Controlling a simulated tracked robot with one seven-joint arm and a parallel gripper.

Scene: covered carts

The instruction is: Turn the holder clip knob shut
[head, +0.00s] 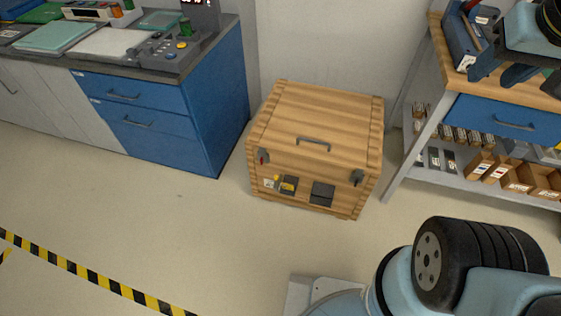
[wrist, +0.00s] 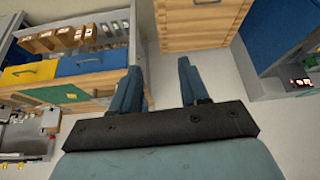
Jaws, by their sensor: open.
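A wooden crate (head: 315,118) stands on the floor in the middle of the head view, with a grey handle on its lid. Its front carries a dark fitting with a yellow part (head: 288,184), a dark square plate (head: 322,193), a dark latch with red (head: 263,157) at left and a dark latch (head: 357,178) at right. I cannot tell which of these is the holder clip knob. My gripper (wrist: 157,72) is open and empty in the wrist view, apart from the crate (wrist: 200,28). It is raised at the upper right of the head view, right of the crate.
A blue-drawered counter (head: 205,110) stands left of the crate, and a shelf unit with a blue drawer (head: 500,120) and boxes stands right. A wall is close behind the crate. The floor in front is clear, with yellow-black tape (head: 90,275) at lower left.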

